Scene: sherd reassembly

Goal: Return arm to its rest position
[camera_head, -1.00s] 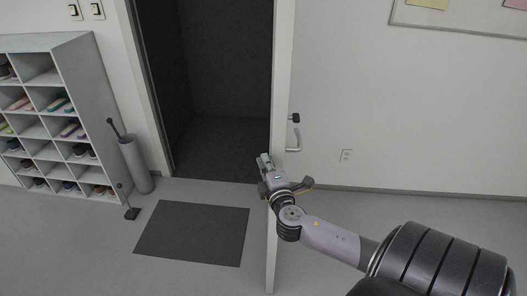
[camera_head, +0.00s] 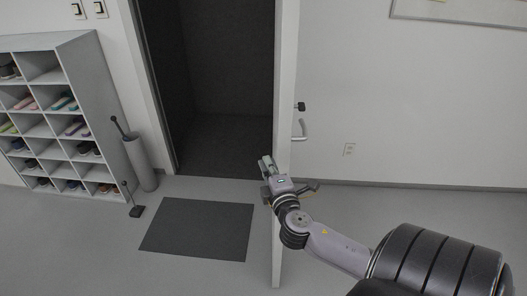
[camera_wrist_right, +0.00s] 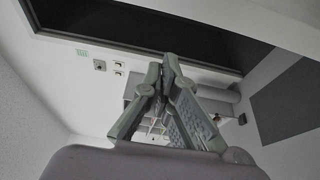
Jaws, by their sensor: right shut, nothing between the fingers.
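My right gripper (camera_head: 265,163) is in front of the open doorway in the head view, beside the edge of the open white door (camera_head: 285,120). Its fingers are shut and hold nothing. In the right wrist view the closed fingers (camera_wrist_right: 167,68) meet near the middle of the picture. My right arm (camera_head: 335,245) reaches in from the lower right. I cannot tell whether the gripper touches the door edge. My left gripper is not in view.
The door has a lever handle (camera_head: 300,131). A dark mat (camera_head: 199,228) lies on the floor before the dark doorway (camera_head: 225,110). A shoe rack (camera_head: 88,85) and a grey cylindrical bin (camera_head: 141,163) stand at the left. The floor at right is clear.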

